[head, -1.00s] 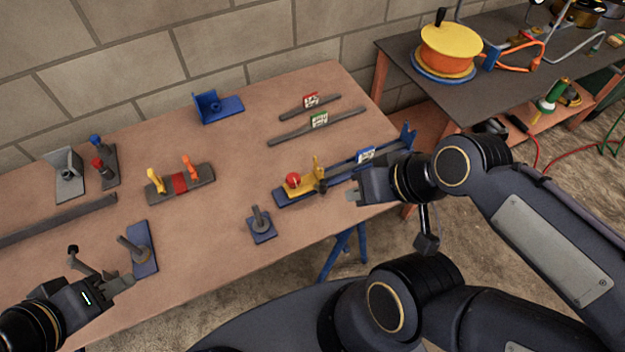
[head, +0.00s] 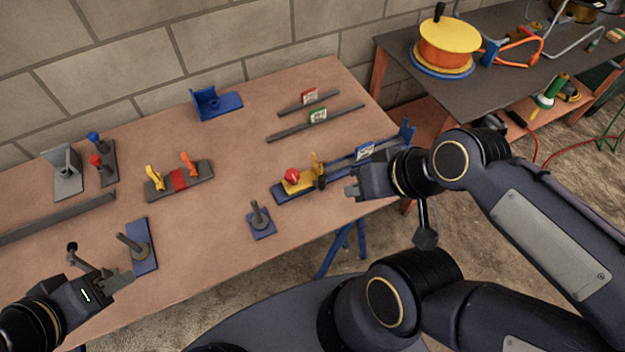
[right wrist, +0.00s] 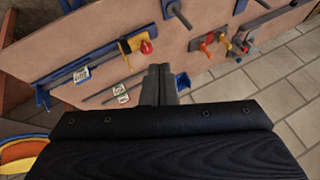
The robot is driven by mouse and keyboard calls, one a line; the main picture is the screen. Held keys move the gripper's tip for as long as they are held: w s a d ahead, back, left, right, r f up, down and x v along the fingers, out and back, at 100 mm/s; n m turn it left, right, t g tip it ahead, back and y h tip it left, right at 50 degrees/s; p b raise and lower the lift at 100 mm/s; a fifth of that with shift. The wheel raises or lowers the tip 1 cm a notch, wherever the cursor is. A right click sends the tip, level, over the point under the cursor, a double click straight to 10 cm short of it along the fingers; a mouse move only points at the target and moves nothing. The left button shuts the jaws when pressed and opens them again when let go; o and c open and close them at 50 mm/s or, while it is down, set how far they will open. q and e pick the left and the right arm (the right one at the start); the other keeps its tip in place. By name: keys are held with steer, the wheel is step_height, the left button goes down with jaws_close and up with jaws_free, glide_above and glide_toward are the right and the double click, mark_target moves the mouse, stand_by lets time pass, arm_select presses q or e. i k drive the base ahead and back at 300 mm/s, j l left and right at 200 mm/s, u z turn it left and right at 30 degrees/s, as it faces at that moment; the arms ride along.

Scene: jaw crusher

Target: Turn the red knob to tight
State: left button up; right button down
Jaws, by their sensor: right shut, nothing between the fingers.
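A round red knob (head: 291,175) sits on a yellow block (head: 300,184) on a blue rail fixture (head: 283,196) near the table's right front. Which way the knob is turned cannot be told. My right gripper (head: 350,190) is shut and empty, to the right of the knob and apart from it. In the right wrist view its fingers (right wrist: 159,84) are together, with the red knob (right wrist: 146,47) and yellow block beyond them. My left gripper (head: 122,280) is at the lower left, by a blue plate with a grey post (head: 142,255); its jaw opening is unclear.
Another red knob (head: 96,160) stands on a grey stand at the far left. A blue base with a post (head: 261,220) is left of and nearer than the rail. Grey bars with tags (head: 317,122) lie behind it. A dark side table (head: 480,88) stands at right.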

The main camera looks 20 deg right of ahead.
mark_target(292, 174)
steer(key=l+u, duration=0.35)
steer(key=k+l+u, duration=0.1)
steer(key=l+u, duration=0.15)
steer(key=u, duration=0.15)
steer(key=k+l+u, duration=0.1)
steer(key=l+u, duration=0.25)
steer(key=j, duration=0.05)
